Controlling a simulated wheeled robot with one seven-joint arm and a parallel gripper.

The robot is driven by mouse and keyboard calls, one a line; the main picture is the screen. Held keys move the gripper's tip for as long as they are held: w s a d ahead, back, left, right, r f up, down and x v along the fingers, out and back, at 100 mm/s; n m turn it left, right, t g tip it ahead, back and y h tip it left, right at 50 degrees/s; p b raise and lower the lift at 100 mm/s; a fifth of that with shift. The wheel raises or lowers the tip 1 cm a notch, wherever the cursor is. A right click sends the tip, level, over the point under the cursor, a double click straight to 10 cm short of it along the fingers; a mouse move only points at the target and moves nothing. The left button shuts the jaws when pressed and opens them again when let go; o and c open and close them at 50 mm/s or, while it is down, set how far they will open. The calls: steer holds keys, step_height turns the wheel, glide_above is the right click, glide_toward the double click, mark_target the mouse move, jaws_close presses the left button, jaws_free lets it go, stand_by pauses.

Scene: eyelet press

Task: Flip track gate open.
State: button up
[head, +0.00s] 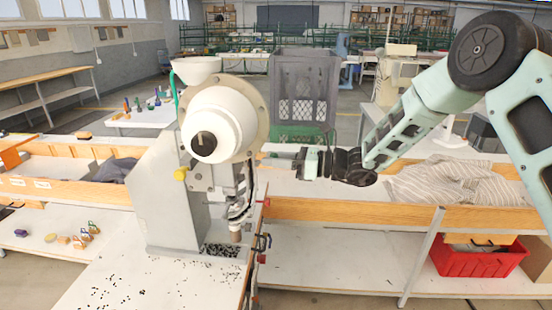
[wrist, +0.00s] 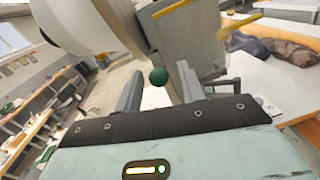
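The eyelet press (head: 165,195) stands on the bench in the head view, with a white round housing (head: 217,120) and a hopper on top. My gripper (head: 298,161) is to the right of the press head, pointing left at it. In the wrist view my gripper (wrist: 159,70) has its two fingers apart. A dark green ball knob (wrist: 158,77) appears between them; I cannot tell whether it is touched. I cannot clearly make out the track gate, or whether the knob belongs to it.
A yellow knob (head: 181,174) sticks out of the press front. Small dark eyelets (head: 135,285) lie scattered on the bench. A grey crate (head: 303,85) stands behind. Grey cloth (head: 450,182) lies on the right bench, and a red bin (head: 478,262) is below.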

jaws_close()
steer(key=shift+r+h+p, duration=0.3)
steer(key=shift+r+h, duration=0.1)
steer(key=shift+h, duration=0.2)
steer(key=shift+a+g+h, duration=0.15)
steer(key=shift+g+h, duration=0.15)
steer(key=shift+h, duration=0.1)
jaws_free()
steer(key=b+v, duration=0.5)
steer(key=v, duration=1.2)
steer(key=shift+b, duration=0.4)
steer(key=shift+s+r, duration=0.1)
